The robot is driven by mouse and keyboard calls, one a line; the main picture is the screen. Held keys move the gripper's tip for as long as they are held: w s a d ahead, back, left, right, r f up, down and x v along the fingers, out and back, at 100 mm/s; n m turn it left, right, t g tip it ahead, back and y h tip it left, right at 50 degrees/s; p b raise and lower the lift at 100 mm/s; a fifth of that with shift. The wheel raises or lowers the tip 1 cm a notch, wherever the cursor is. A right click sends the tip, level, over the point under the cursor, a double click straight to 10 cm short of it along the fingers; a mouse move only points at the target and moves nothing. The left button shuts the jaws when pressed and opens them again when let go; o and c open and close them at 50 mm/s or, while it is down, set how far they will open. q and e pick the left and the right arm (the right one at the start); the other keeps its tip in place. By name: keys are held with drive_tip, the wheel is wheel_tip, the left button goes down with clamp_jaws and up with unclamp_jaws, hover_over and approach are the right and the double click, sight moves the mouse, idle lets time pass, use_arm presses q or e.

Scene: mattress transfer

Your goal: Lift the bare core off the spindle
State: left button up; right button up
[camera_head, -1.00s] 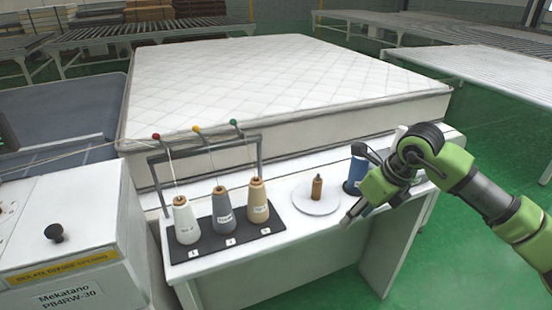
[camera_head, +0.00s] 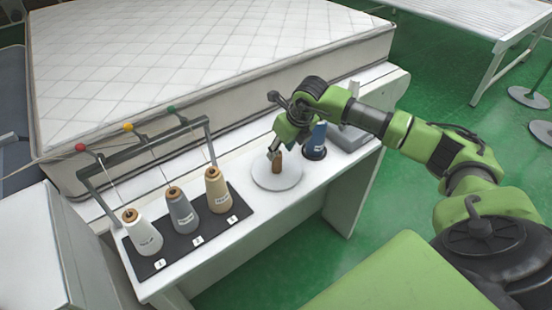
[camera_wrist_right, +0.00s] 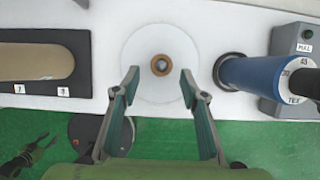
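The bare core (camera_head: 277,163) is a small brown cylinder standing upright on a white round plate (camera_head: 276,179) on the bench. In the right wrist view the core (camera_wrist_right: 160,65) shows from above as a brown ring with a dark centre, on the white disc (camera_wrist_right: 138,38). My right gripper (camera_head: 273,152) is just above and beside the core in the head view. In the right wrist view my right gripper (camera_wrist_right: 160,75) has its two fingers spread apart, with the core beyond and between the tips, not gripped.
A blue spool (camera_head: 317,137) stands just right of the plate, close to my right gripper. White, grey and tan cones (camera_head: 181,210) stand on a black mat (camera_head: 206,236) at left, under a thread frame. The mattress (camera_head: 180,70) lies behind the bench.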

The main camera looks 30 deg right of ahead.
sight(278, 155)
drive_tip(key=shift+w+f, duration=0.25)
drive_tip(key=shift+f, duration=0.15)
drive_tip(key=p+x, duration=0.2)
drive_tip(key=x, duration=0.2)
drive_tip(key=shift+f+p, duration=0.25)
drive_tip(key=shift+p, duration=0.15)
drive_tip(key=shift+w+f, duration=0.2)
drive_tip(key=shift+f, duration=0.25)
use_arm(q)
drive_tip(key=r, duration=0.1)
drive_tip(key=w+r, duration=0.1)
drive_tip(key=r, duration=0.1)
use_arm(e)
clamp_jaws()
